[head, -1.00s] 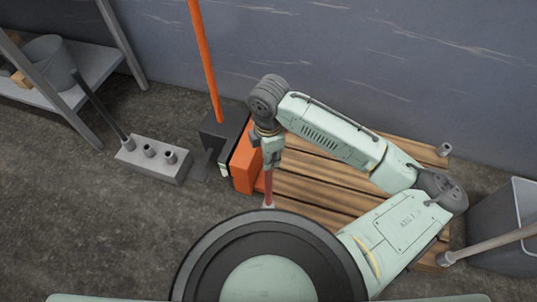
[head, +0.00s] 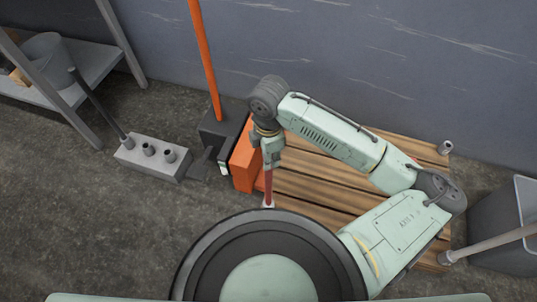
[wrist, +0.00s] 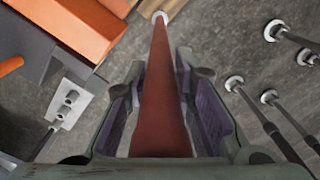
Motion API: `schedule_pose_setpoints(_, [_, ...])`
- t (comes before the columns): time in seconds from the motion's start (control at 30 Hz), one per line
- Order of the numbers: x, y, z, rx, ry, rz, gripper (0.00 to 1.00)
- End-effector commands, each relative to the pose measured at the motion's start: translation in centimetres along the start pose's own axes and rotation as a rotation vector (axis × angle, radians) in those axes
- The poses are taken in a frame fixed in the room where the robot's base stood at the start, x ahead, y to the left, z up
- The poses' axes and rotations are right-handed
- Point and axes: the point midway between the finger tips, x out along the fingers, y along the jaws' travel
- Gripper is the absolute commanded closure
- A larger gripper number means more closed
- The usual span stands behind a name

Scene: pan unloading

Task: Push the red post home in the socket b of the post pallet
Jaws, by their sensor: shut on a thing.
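The red post (head: 268,184) stands roughly upright below my gripper (head: 271,158). Its lower end meets a small pale socket (head: 268,205) at the near left corner of the wooden post pallet (head: 315,188). My gripper is shut on the post. In the wrist view the post (wrist: 162,95) runs between the two fingers to a pale ring (wrist: 160,16) at its far end. I cannot read a letter on the socket, nor tell how deep the post sits. My round base top hides the floor just in front of that corner.
An orange-and-black machine (head: 245,162) stands close at the pallet's left. A grey block (head: 150,158) with holes and a dark post is farther left. Another socket (head: 446,147) sits at the pallet's back right. A grey bin (head: 505,225) stands at the right.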

Motion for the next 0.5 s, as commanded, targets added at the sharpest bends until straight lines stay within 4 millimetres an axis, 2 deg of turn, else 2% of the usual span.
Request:
schedule_pose_setpoints(0.13, [0.0, 0.02, 0.02, 0.0, 0.0, 0.001, 1.0])
schedule_pose_setpoints(0.17, [0.0, 0.02, 0.02, 0.0, 0.0, 0.001, 0.75])
schedule_pose_setpoints(0.5, [0.02, 0.01, 0.01, 0.0, 0.0, 0.0, 0.53])
